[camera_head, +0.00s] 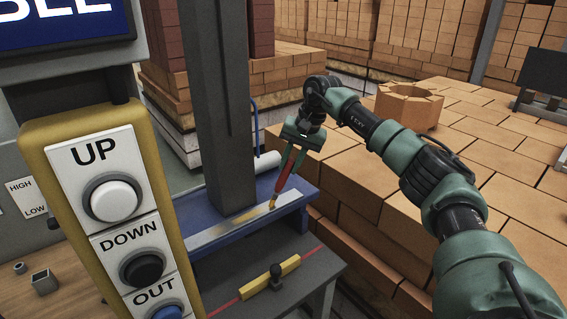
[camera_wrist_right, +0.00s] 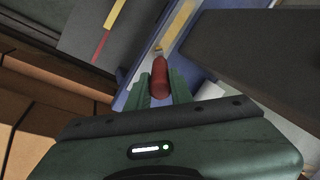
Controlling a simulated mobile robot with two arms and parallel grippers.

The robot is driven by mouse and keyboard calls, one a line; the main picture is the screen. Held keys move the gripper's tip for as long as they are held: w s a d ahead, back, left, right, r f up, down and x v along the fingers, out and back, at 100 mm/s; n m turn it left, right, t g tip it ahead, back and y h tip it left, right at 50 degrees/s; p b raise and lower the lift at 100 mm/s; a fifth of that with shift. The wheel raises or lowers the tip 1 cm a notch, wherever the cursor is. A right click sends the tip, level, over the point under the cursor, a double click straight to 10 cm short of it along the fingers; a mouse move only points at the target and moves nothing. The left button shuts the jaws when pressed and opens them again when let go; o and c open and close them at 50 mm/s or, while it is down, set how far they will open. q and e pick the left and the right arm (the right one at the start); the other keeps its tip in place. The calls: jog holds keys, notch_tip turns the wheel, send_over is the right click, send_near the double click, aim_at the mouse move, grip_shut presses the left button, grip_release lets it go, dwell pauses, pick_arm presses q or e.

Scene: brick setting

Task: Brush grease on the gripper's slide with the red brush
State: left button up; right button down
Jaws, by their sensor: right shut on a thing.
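My right gripper (camera_head: 290,163) is shut on the red brush (camera_head: 283,182) and holds it tilted, bristles down. The bristle end (camera_head: 273,201) is at the bright metal slide (camera_head: 213,232) on top of the blue beam (camera_head: 293,218); I cannot tell whether it touches. A yellowish patch of grease (camera_head: 246,215) lies on the slide left of the brush. In the right wrist view, the red handle (camera_wrist_right: 160,76) sits between the green fingers, with the slide (camera_wrist_right: 178,27) beyond it. My left gripper is not in view.
A grey post (camera_head: 214,110) rises right behind the slide. A yellow panel with UP, DOWN and OUT buttons (camera_head: 112,196) stands at the left front. A dark table with a yellow bar (camera_head: 270,277) is in front. Stacked bricks (camera_head: 350,195) fill the right side.

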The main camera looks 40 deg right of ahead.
jog(key=shift+d, duration=0.35)
jog(key=shift+a+p, duration=0.1)
jog(key=shift+p, duration=1.15)
jog(key=a+b, duration=0.1)
jog(key=a, duration=2.1)
jog(key=shift+s+b, duration=0.35)
jog(key=shift+b, duration=0.05)
dwell(1.0)
jog(key=shift+d+r, duration=0.1)
